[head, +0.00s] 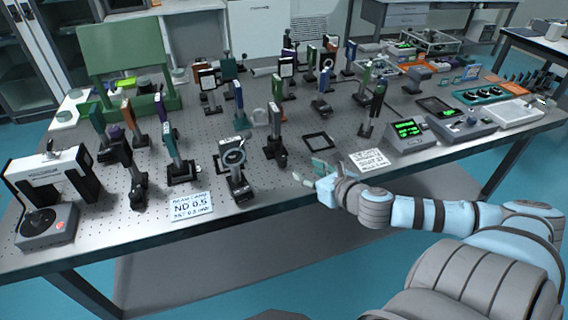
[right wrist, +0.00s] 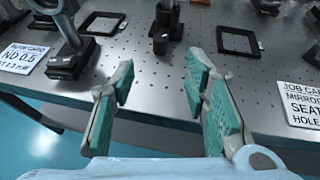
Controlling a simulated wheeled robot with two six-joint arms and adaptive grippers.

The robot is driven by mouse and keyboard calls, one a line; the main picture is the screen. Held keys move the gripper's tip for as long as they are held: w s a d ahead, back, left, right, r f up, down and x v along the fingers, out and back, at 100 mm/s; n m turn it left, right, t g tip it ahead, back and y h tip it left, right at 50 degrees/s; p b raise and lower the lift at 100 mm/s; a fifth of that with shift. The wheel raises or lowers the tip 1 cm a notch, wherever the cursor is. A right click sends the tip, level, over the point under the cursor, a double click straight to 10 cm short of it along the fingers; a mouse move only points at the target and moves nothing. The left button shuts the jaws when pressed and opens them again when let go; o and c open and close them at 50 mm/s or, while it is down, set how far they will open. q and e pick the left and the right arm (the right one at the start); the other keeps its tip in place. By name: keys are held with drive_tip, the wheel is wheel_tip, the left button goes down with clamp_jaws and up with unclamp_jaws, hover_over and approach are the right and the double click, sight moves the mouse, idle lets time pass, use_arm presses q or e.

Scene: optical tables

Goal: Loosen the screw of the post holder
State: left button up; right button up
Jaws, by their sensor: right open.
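My right gripper (head: 310,174) is open and empty over the front edge of the optical table, to the right of the nearest mounts. In the right wrist view its two teal fingers (right wrist: 160,78) are spread apart. A dark post holder (right wrist: 165,28) stands on the table beyond the gap between the fingers, apart from them. It appears to be the post assembly (head: 275,146) near the front middle in the head view. Its screw is too small to make out. Another mount with a round ring (head: 234,158) stands to its left. My left gripper is not in view.
Many posts with optics crowd the perforated table (head: 215,232). A flat black frame (head: 319,141) and a printed card (head: 369,160) lie near my right gripper. An ND 0.5 card (head: 192,205) lies at the front edge. A green-display box (head: 408,134) stands to the right.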

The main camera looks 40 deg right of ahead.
drive_tip(key=b, duration=0.4)
approach(284, 159)
drive_tip(key=shift+x, duration=0.85)
drive_tip(key=b+x, duration=0.1)
drive_tip(key=x, duration=0.6)
drive_tip(key=shift+w+f, duration=0.1)
drive_tip(key=shift+w, duration=0.25)
clamp_jaws()
drive_tip(key=m+h+p, duration=0.2)
drive_tip(key=p, duration=0.1)
drive_tip(key=m+g+h+p, duration=0.1)
drive_tip(key=h+p, duration=0.1)
drive_tip(key=shift+a+r+m, duration=0.3)
drive_tip(key=shift+w+f+m+h+p, duration=0.1)
drive_tip(key=shift+m+h+p, duration=0.2)
drive_tip(key=shift+m+p, duration=0.1)
drive_tip(key=shift+f+g+h, duration=0.15)
drive_tip(key=shift+g+h, duration=0.15)
drive_tip(key=shift+g, duration=0.1)
